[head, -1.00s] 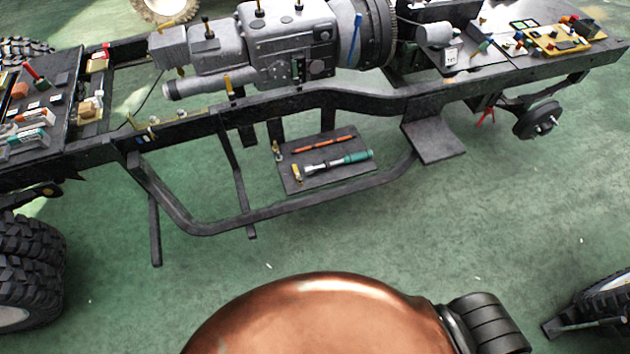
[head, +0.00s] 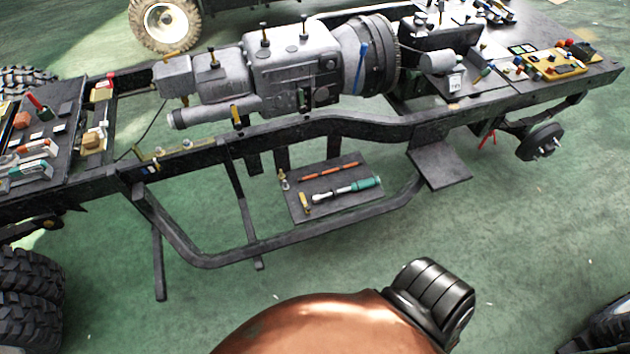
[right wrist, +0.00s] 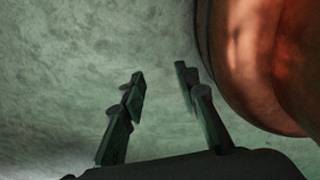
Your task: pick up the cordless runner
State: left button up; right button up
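I cannot tell for certain which object is the cordless runner. A long tool with a teal handle and silver shaft (head: 345,191) lies on a dark flat panel (head: 297,212) inside the low side frame, in the middle of the head view. Other hand tools with teal and red parts (head: 30,170) lie on the dark deck at the far left; they are too small to name. My right gripper (right wrist: 160,78) shows in the right wrist view with its fingers apart and nothing between them, over green floor. Neither gripper shows in the head view.
The long black chassis rail (head: 330,127) crosses the head view, with a grey gearbox (head: 290,70) on it. An orange-red rod (head: 330,171) lies beside the teal-handled tool. A tyre (head: 30,285) stands at left. Green floor (head: 330,255) is open in front.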

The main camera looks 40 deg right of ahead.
aim_at(373, 181)
jog(key=u, duration=0.25)
jog(key=i, duration=0.8)
jog(key=z, duration=0.75)
jog(key=i, duration=0.7)
jog(key=z, duration=0.85)
